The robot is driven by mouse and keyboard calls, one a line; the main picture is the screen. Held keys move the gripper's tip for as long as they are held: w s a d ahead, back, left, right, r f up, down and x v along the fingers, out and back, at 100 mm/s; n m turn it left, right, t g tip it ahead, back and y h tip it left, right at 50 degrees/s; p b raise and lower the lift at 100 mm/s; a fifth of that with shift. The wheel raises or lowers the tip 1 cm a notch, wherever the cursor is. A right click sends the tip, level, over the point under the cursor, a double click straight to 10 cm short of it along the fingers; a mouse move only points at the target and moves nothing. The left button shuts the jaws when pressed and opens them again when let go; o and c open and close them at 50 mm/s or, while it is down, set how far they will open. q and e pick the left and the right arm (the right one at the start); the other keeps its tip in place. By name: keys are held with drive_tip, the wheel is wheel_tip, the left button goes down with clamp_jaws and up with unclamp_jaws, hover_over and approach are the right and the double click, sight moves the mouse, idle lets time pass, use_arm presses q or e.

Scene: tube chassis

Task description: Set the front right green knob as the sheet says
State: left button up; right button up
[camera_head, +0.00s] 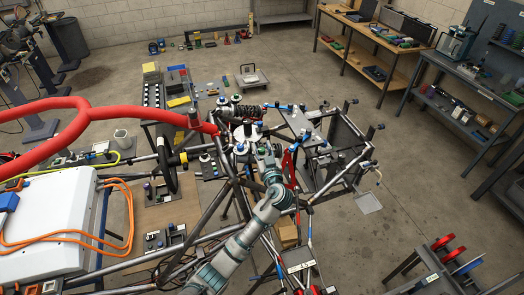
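Several small knobs with green or blue caps sit on the tube chassis (225,190) near the middle of the head view. I cannot tell for sure which green knob is the front right one. My grey-teal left arm reaches up from the bottom, and its gripper is among the knobs. The fingers are small and partly hidden, so their opening and any contact are unclear. My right gripper is not in view. No sheet with readable writing can be made out.
A thick red tube (80,118) crosses the left side above a white box (45,225) with orange cables. A dark framed section (340,155) lies right of the knobs. Workbenches (365,45) stand at the back right. Open floor (400,190) lies to the right.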

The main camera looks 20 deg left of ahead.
use_arm(q)
drive_tip(key=shift+f, duration=0.2)
drive_tip(key=shift+s+d, duration=0.3)
drive_tip(key=shift+s, duration=0.1)
drive_tip(key=v, duration=1.1)
drive_tip(key=shift+w+d, duration=0.1)
